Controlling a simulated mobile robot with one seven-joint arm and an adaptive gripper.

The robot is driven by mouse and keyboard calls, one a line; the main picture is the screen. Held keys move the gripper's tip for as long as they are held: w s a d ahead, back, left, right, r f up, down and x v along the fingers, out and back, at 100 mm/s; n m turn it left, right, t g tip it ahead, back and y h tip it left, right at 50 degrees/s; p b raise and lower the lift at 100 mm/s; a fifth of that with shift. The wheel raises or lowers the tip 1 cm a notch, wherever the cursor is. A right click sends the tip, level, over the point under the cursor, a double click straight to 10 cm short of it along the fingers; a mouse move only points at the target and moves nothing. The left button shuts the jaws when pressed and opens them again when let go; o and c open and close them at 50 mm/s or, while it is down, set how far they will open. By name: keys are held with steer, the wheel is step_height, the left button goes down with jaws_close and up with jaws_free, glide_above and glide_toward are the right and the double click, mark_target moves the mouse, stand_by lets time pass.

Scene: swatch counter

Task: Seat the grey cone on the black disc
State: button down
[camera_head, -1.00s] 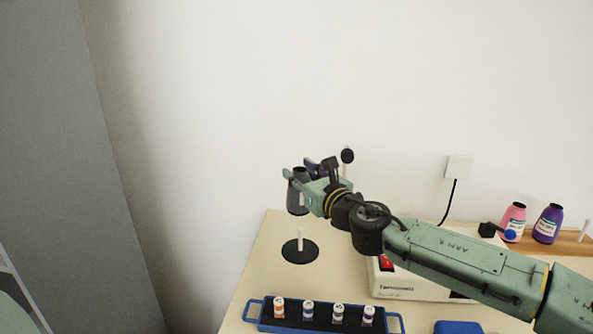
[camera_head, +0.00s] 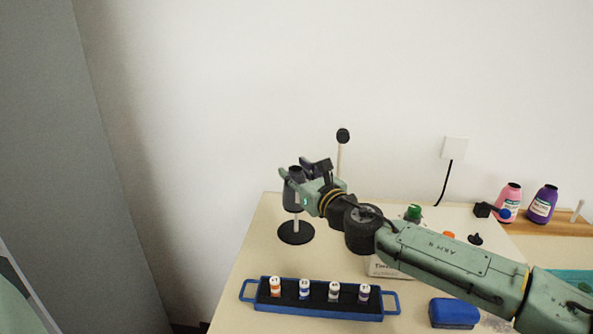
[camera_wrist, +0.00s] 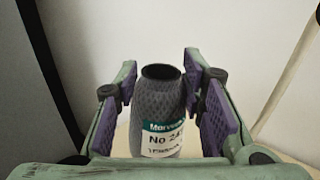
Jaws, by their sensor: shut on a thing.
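The grey cone (camera_head: 291,197) is upright in my gripper (camera_head: 300,177), between its purple-padded fingers. The wrist view shows the cone (camera_wrist: 158,100) with a dark open top and a white and teal label. The black disc (camera_head: 282,236) lies on the counter below the cone. A short white post (camera_head: 296,223) rises from the disc. The cone's lower end is above the disc, apart from it, and in line with the post in the head view. The post's top is hidden at the cone, so I cannot tell whether it is inside or behind it.
A blue-rimmed tray (camera_head: 391,303) with several small labelled jars stands in front. A blue block (camera_head: 453,313) is right of it. A white machine (camera_head: 383,267) sits under my arm. A thin stand with a black knob (camera_head: 343,136) rises behind my gripper. Pink (camera_head: 508,203) and purple (camera_head: 543,204) bottles stand at right.

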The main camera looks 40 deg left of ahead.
mark_target(297, 197)
steer(key=shift+f+b, duration=2.55)
steer(key=shift+f, duration=0.7)
steer(key=c, duration=1)
jaws_free()
steer(key=shift+o, duration=0.2)
steer(key=shift+d, duration=0.15)
steer(key=v, duration=1.1)
steer(key=shift+s+d, duration=0.2)
steer(key=shift+d, duration=0.15)
